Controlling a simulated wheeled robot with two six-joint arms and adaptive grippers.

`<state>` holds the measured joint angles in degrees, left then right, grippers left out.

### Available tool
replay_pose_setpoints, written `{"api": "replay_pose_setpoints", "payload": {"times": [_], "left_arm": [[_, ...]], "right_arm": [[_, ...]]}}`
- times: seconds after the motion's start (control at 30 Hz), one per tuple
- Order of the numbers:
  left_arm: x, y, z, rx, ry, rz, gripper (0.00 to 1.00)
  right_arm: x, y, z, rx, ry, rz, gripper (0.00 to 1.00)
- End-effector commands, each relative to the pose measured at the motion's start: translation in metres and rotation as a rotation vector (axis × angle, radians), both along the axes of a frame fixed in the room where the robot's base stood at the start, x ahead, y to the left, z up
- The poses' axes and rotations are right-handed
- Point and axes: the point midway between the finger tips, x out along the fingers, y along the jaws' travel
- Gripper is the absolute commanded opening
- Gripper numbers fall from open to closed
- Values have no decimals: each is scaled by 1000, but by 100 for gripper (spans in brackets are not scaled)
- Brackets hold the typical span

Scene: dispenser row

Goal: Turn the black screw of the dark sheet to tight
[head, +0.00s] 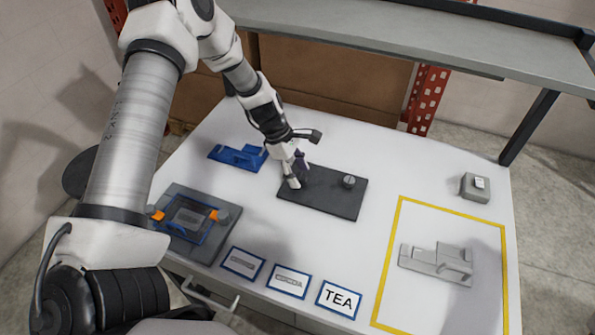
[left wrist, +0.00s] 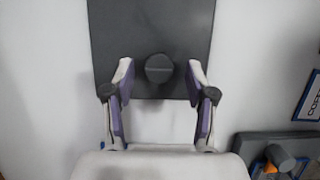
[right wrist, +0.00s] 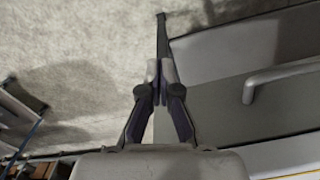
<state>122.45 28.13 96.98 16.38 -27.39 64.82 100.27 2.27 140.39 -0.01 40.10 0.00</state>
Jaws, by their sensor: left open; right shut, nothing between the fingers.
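The dark sheet (head: 322,200) lies flat on the white table; its near end also shows in the left wrist view (left wrist: 115,40). A dark grey round screw (left wrist: 159,68) with a line across its head stands near that end. My left gripper (head: 297,172) is open over the sheet's left end. In the left wrist view its fingers (left wrist: 160,75) stand either side of the screw, with gaps; the gripper hides this screw in the head view. A grey screw (head: 349,181) stands towards the sheet's right end. My right gripper (right wrist: 160,72) is shut and empty, away from the sheet.
A blue fixture (head: 238,155) lies behind left. A grey tray (head: 180,240) with orange clamps stands front left, beside label cards including TEA (head: 342,299). A grey block (head: 437,262) lies inside a yellow outline. A grey box (head: 475,188) stands back right. A shelf (head: 420,42) overhangs behind.

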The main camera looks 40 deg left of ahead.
Motion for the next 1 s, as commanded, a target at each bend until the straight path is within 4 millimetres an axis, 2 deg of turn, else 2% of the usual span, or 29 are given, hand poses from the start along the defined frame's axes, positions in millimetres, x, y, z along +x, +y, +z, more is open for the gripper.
{"api": "replay_pose_setpoints", "payload": {"times": [0.03,0.17,0.2,0.67,1.0], "left_arm": [[0,0,0,0,0,0,52],[0,0,0,0,-1,0,6],[0,0,0,0,-1,0,0],[2,1,1,2,-2,-51,0],[4,1,1,4,-4,-275,0]], "right_arm": [[0,0,0,0,0,0,0],[0,0,0,0,-1,0,0],[0,0,0,0,-1,0,0],[0,0,0,0,0,0,0],[0,0,-2,0,0,0,0]]}}
